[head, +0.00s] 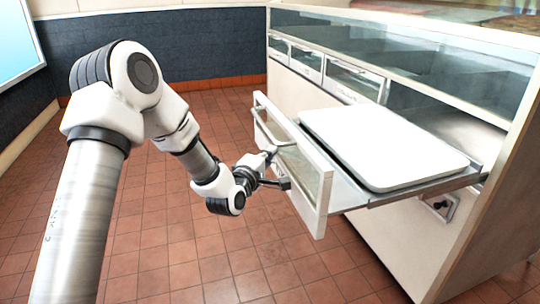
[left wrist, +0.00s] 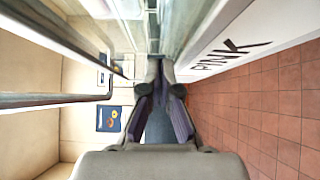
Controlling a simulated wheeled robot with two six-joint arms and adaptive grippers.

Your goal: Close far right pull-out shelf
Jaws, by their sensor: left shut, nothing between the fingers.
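The pull-out shelf (head: 355,195) at the right end of the counter stands open, drawn out into the room. Its framed glass front panel (head: 318,222) faces left in the head view, with a metal bar handle (head: 278,143) across it. My left gripper (head: 272,170) is at the outer face of this panel, close to the handle; whether it touches is unclear. In the left wrist view its fingers (left wrist: 162,75) are together with nothing between them, and the handle bar (left wrist: 60,101) runs at left. My right gripper is out of view.
A white tray (head: 380,148) lies on the open shelf. Other glass-fronted shelves (head: 307,61) farther along the counter look shut. A socket plate (head: 440,206) sits below the shelf. The tiled floor (head: 190,250) is clear in front of the counter.

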